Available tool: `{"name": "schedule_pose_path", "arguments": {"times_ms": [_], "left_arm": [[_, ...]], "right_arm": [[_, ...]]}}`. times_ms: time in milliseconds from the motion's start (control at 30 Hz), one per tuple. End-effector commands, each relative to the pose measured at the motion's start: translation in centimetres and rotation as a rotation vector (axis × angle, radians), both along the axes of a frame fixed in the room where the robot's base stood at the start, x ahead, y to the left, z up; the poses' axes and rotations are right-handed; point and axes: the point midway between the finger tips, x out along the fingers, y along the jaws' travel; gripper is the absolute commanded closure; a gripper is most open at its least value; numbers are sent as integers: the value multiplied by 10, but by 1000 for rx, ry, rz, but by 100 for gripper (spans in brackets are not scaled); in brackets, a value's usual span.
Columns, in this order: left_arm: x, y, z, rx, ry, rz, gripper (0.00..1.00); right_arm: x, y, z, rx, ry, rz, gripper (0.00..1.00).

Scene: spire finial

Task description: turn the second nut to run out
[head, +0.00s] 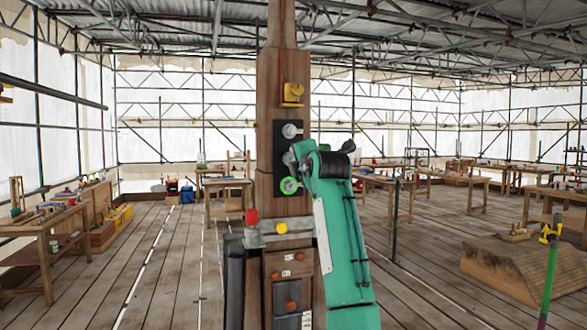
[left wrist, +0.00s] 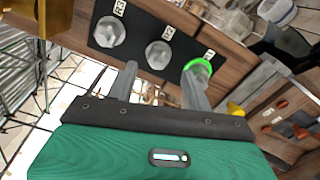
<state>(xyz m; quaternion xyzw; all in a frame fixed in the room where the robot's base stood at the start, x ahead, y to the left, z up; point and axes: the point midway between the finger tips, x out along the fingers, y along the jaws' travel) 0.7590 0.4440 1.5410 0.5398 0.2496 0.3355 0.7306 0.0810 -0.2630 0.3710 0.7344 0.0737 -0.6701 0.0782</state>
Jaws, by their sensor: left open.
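A black plate (head: 280,133) on the wooden post carries three grey hex nuts in a row. In the head view the upper nut (head: 291,130) is clear, and the lowest nut (head: 289,186) has a green ring. My left gripper (head: 293,160) is at the plate and largely hides the middle nut there. In the left wrist view the middle nut (left wrist: 159,55) lies between and just beyond the tips of my open left gripper (left wrist: 160,72). I cannot tell whether the fingers touch it. The right finger overlaps the green-ringed nut (left wrist: 198,71). My right gripper is not in view.
A yellow bracket (head: 291,95) is on the post above the plate. A grey metal clamp (head: 275,232) with red and yellow knobs crosses the post below. Workbenches (head: 225,188) stand around the plank floor, with open floor at left.

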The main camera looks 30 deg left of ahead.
Motion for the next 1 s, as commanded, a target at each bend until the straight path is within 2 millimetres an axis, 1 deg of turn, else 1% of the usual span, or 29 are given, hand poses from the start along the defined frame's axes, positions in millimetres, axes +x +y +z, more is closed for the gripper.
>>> {"name": "schedule_pose_path", "arguments": {"times_ms": [33, 200, 400, 600, 1000], "left_arm": [[-8, -11, -5, -1, -3, -3, 50], [-31, -38, -4, 0, -1, -2, 50], [-48, -57, -2, 0, 0, 0, 50], [-52, -61, -1, 0, 2, 1, 50], [-52, -61, -1, 0, 2, 1, 50]], "right_arm": [[0, 0, -10, 0, 0, 0, 59], [0, 0, -22, 0, 0, 0, 59], [0, 0, -28, 0, 0, 0, 59], [0, 0, -29, 0, 0, 0, 59], [0, 0, -29, 0, 0, 0, 59]]}}
